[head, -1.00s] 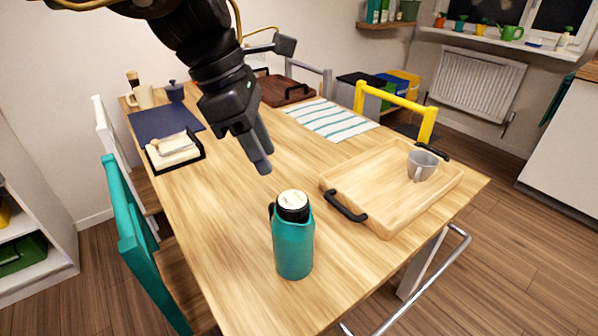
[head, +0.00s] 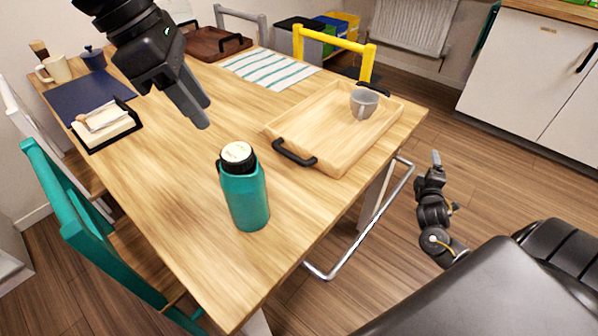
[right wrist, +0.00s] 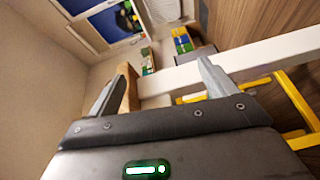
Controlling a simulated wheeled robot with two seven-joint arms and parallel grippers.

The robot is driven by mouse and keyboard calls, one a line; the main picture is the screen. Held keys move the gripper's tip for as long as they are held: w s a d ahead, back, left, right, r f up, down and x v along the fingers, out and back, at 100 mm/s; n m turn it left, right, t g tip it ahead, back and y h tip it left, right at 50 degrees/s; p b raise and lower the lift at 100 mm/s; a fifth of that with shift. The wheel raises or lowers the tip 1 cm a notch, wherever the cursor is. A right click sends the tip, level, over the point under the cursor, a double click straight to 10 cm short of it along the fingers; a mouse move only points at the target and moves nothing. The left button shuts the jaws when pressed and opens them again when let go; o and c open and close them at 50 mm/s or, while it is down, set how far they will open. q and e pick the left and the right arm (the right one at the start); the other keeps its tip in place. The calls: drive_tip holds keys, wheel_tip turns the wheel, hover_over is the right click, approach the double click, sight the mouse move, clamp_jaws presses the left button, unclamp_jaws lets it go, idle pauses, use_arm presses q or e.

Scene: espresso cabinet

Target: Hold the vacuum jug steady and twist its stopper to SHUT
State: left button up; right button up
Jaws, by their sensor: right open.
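The teal vacuum jug (head: 245,196) stands upright on the wooden table near its front edge. Its stopper (head: 238,154) has a cream top in a black collar; its marking is too small to read. My left gripper (head: 199,112) hangs above the table, up and left of the jug, apart from it; the gap between its fingers cannot be made out. My right gripper (head: 436,158) is beyond the table's right side, low over the floor and far from the jug. In the right wrist view its two fingers (right wrist: 158,88) are spread with nothing between them.
A wooden tray (head: 285,126) with black handles holds a grey mug (head: 364,103) right of the jug. A teal chair (head: 62,205) stands at the left, a yellow chair (head: 333,45) behind. Table around the jug is clear.

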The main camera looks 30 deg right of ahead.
drive_tip(key=w+d+r+n+t, duration=0.1)
drive_tip(key=w+r+n+t, duration=0.15)
drive_tip(key=r, duration=0.55)
drive_tip(key=w+d+r+n+t, duration=0.1)
drive_tip(key=w+r+n+t, duration=0.15)
drive_tip(key=r, duration=0.55)
drive_tip(key=w+a+r+n+t+y, duration=0.55)
drive_tip(key=a+r+t, duration=0.2)
drive_tip(key=r, duration=0.45)
drive_tip(key=w+a+r+n+g+y, duration=0.1)
drive_tip(key=w+a+n+y, duration=0.2)
drive_tip(key=a+n+y, duration=0.45)
drive_tip(key=w+a+r+n+g+y, duration=0.2)
drive_tip(key=a+n+y, duration=0.5)
drive_tip(key=a, duration=0.1)
drive_tip(key=n+g+y, duration=1)
drive_tip(key=n+g, duration=1)
drive_tip(key=g, duration=0.1)
approach(247, 190)
drive_tip(key=w+f, duration=0.1)
drive_tip(key=f, duration=0.1)
drive_tip(key=w+d+f, duration=0.1)
drive_tip(key=w+f, duration=0.1)
drive_tip(key=shift+w+d+f, duration=0.15)
drive_tip(key=shift+w+f, duration=0.15)
drive_tip(key=shift+f, duration=0.05)
drive_tip(key=a, duration=0.7)
drive_tip(key=w+a, duration=0.1)
drive_tip(key=a, duration=0.2)
drive_tip(key=shift+a, duration=0.35)
